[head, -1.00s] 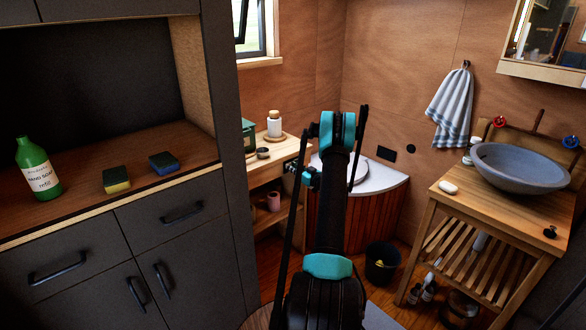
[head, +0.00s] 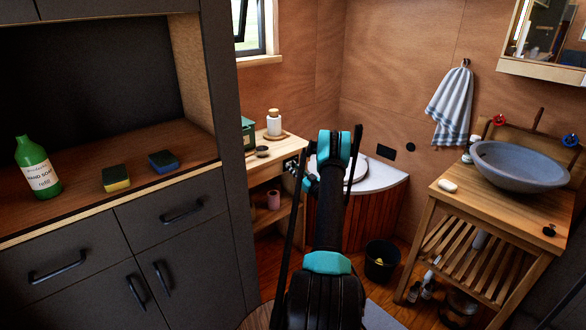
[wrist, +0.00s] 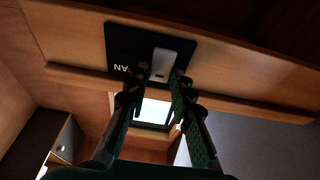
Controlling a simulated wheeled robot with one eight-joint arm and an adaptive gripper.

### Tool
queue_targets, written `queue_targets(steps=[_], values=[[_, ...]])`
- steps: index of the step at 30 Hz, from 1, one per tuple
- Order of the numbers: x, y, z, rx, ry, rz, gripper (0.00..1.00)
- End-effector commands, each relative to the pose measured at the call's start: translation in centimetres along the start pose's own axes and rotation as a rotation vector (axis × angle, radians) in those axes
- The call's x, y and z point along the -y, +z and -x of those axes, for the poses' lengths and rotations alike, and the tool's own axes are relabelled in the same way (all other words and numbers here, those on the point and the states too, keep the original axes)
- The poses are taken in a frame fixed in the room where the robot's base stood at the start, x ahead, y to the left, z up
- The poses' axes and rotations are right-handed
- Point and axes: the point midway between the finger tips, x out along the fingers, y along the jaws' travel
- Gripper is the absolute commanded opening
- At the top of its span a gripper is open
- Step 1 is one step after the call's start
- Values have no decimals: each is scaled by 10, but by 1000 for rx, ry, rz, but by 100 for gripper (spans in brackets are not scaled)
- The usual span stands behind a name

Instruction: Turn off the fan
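The fan switch shows in the wrist view as a black plate (wrist: 124,43) with partly visible lettering, "AN", and a pale grey-white rocker (wrist: 163,64). It is mounted on a wooden board. My gripper (wrist: 161,73) points at the plate, its two fingers apart with nothing held between them. The fingertips overlap the lower end of the rocker in the picture; I cannot tell whether they touch it. In the head view my gripper (head: 303,178) is small and partly hidden by my arm, beside the wooden counter's end. The fan itself is not identifiable.
The wooden counter (head: 262,162) holds a white jar (head: 274,123). A dark cabinet (head: 100,245) stands left. A sink stand (head: 470,200) with a grey basin (head: 520,166) is right. A black bin (head: 381,262) stands on the floor between.

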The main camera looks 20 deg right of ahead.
Motion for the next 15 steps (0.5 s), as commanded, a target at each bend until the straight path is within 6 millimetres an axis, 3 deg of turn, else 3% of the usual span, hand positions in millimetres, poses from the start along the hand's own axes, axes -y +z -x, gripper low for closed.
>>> queue_targets(steps=[5,15], values=[[0,0,0,0,0,0,43],[0,-1,0,10,0,0,43]])
